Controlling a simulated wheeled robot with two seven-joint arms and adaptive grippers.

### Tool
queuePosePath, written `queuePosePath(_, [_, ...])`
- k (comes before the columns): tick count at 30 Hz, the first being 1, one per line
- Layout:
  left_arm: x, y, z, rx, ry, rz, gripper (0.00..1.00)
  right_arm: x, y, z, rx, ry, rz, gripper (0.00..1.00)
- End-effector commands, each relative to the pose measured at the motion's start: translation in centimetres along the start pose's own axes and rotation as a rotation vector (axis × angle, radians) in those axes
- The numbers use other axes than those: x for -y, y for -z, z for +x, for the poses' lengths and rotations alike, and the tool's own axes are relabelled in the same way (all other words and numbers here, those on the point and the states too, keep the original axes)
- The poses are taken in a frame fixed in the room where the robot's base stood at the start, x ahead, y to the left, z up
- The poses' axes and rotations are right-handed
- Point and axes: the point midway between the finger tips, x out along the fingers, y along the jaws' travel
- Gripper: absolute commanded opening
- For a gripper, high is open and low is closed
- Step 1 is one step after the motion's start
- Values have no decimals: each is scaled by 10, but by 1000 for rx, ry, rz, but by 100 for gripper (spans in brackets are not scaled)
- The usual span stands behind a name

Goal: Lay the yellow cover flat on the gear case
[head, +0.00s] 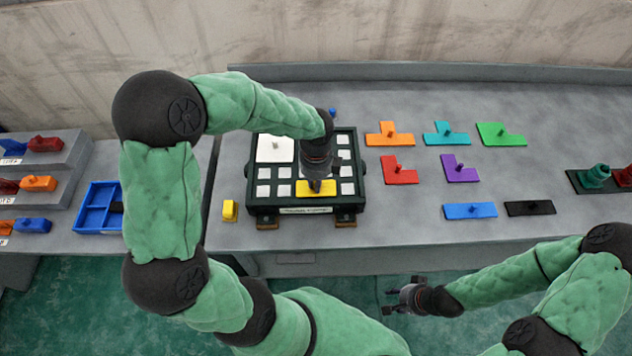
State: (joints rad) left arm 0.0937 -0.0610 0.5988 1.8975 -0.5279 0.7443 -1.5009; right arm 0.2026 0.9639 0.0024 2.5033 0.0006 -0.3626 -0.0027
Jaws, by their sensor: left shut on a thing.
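The gear case (251,190) is a dark green tray on the table, with white square pads in it and a white plate with a knob in its back left corner. The yellow cover (329,188) is a flat yellow plate at the front middle of the case. My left gripper (315,186) is over the case, pointing down and shut on the yellow cover; its fingers hide the cover's middle. The cover looks level, but I cannot tell whether it touches the case. My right gripper (390,296) looks open and empty, in front of the table's front edge.
A small yellow block (229,210) stands left of the case. To the right lie orange (388,139), teal (447,137), green (503,137), red (399,176), purple (459,174), blue (460,211) and black (528,209) knobbed plates. A blue bin (93,205) is at the left.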

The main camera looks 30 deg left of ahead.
Motion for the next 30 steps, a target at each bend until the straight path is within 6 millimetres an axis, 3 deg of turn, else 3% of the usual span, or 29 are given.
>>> queuePosePath(4, [0,0,4,0,-1,0,0,-1,0,2,0,0,0,39])
queuePosePath(5, [0,0,3,0,-1,0,23,0,0,1,0,0,0,39])
queuePosePath(6, [0,0,3,0,-1,0,34,0,0,1,0,0,0,39])
queuePosePath(7, [0,0,3,0,-1,0,38,0,0,1,0,0,0,39])
queuePosePath(20, [0,0,-5,0,2,0,38,1,0,-2,0,0,0,39])
queuePosePath(30, [1,0,-67,1,4,0,38,7,-1,-20,0,0,0,39])
